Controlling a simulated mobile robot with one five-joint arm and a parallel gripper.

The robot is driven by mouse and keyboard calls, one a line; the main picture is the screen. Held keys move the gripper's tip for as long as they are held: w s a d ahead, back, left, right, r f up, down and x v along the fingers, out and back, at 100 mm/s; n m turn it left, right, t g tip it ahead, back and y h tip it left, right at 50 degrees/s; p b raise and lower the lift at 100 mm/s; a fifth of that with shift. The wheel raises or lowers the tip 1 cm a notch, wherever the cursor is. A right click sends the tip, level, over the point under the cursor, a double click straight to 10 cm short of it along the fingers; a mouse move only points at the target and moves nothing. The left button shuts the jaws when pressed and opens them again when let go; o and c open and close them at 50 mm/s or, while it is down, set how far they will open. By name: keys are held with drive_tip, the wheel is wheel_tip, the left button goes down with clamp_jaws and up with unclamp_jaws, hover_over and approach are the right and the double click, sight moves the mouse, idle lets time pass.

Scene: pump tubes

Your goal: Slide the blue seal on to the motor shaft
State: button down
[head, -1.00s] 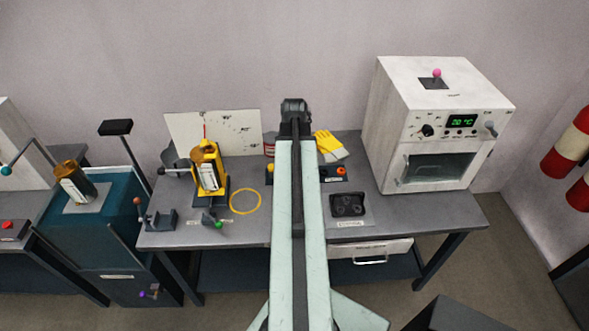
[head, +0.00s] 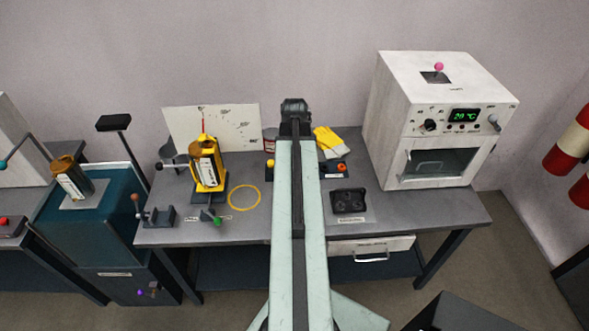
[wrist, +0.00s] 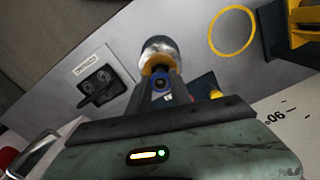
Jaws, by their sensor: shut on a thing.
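In the wrist view my gripper (wrist: 161,82) points down at the bench, its fingers close together. A small blue ring with a dark centre, the blue seal (wrist: 161,85), shows between the fingers, and they are shut on it. Just beyond the fingertips is a round silvery body (wrist: 158,47) with an amber part at its near end. It may be the motor; I cannot make out its shaft or whether the seal touches it. In the head view my own arm hides the gripper, the seal and this body.
A yellow stand (head: 200,182) holding a labelled cylinder and a yellow ring (head: 244,198) are on the bench to the left. Yellow gloves (head: 328,141) lie at the back.

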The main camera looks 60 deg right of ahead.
drive_tip(key=shift+f, duration=0.2)
drive_tip(key=c, duration=1.1)
unclamp_jaws()
drive_tip(key=shift+r, duration=0.1)
wheel_tip(320, 180, up, 8)
drive_tip(key=p, duration=0.8)
